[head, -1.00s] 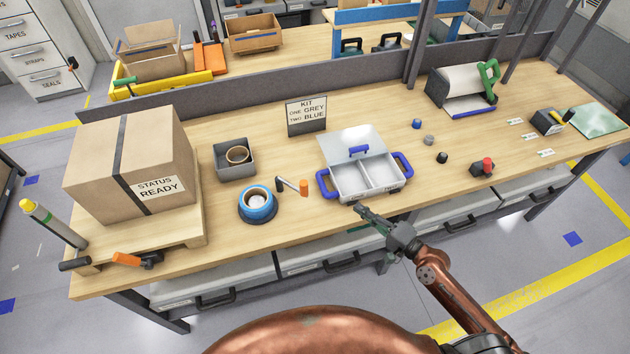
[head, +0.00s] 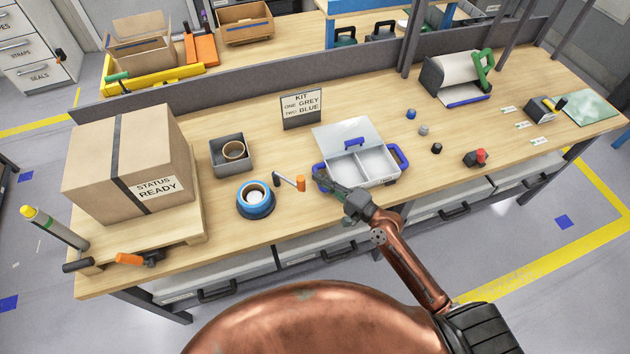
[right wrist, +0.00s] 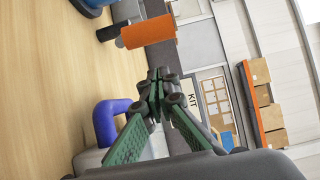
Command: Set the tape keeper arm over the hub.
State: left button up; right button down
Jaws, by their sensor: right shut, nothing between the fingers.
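The tape keeper arm (head: 289,181) is a thin grey bar with a dark pivot and an orange grip (head: 301,184). It is swung out to the right of the hub (head: 254,197), which sits inside a blue ring on a dark base. My right gripper (head: 320,176) is shut and empty, just right of the orange grip and apart from it. In the right wrist view the shut fingertips (right wrist: 156,82) point toward the orange grip (right wrist: 148,32), with a gap between. My left gripper is not in view.
A white case with blue handles (head: 400,157) stands open close by my right gripper; one handle (right wrist: 107,122) shows beside the fingers in the wrist view. A grey bin (head: 231,155) with a tape roll and a KIT sign (head: 301,108) stand behind. A carton (head: 130,155) is at left.

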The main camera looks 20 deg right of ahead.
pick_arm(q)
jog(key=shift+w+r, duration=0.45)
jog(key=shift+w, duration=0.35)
pick_arm(e)
jog(key=shift+s+a, duration=0.25)
jog(key=shift+a, duration=0.35)
jog(key=shift+s+a, duration=0.2)
jog(key=shift+a, duration=0.35)
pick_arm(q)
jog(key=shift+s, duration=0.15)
